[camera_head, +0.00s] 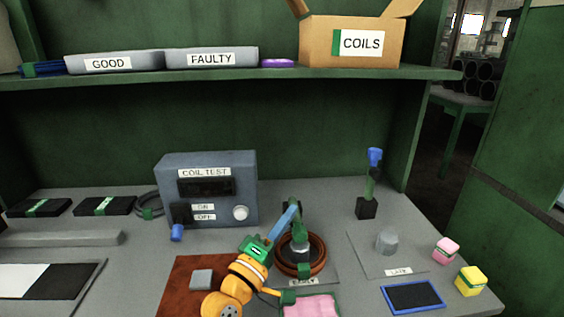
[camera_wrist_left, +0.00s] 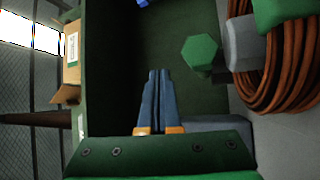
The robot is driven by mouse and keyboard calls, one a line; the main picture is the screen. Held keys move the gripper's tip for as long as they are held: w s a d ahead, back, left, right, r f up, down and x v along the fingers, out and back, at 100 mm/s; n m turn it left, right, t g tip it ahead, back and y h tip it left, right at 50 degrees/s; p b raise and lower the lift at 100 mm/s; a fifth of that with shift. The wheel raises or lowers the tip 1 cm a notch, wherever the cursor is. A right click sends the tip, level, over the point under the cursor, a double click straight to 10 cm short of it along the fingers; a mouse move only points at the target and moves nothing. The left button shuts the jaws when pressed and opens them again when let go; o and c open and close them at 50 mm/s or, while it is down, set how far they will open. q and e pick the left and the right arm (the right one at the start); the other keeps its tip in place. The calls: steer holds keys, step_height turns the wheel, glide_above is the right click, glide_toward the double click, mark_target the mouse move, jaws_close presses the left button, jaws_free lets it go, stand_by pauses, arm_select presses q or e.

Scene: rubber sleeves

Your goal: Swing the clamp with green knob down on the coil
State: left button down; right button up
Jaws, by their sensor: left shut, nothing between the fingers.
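The copper coil (camera_head: 320,252) lies on the plate labelled EARLY, around a grey centre piece, and has a green wrap at its front. It also shows at the right of the left wrist view (camera_wrist_left: 285,75). The clamp's green knob (camera_wrist_left: 201,52) is beside the grey piece (camera_wrist_left: 246,48) in that view; whether the clamp touches the coil is unclear. In the head view my left gripper (camera_head: 293,209) has its blue fingers together, empty, just behind and above the coil, partly covering the green clamp parts. It also shows in the wrist view (camera_wrist_left: 158,75), apart from the knob.
A second clamp with a blue knob (camera_head: 375,157) stands upright at the right, behind a grey cylinder (camera_head: 388,241) on the LATE plate. The coil test box (camera_head: 240,182) stands at the left. Pink (camera_head: 446,250) and yellow (camera_head: 470,281) blocks sit at the right. A shelf (camera_head: 150,78) runs above.

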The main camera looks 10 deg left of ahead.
arm_select(q)
steer(key=shift+s+f, duration=0.15)
steer(key=shift+f, duration=0.35)
stand_by(0.3)
steer(key=v, duration=0.7)
steer(key=shift+b, duration=0.4)
steer(key=shift+s+f, duration=0.1)
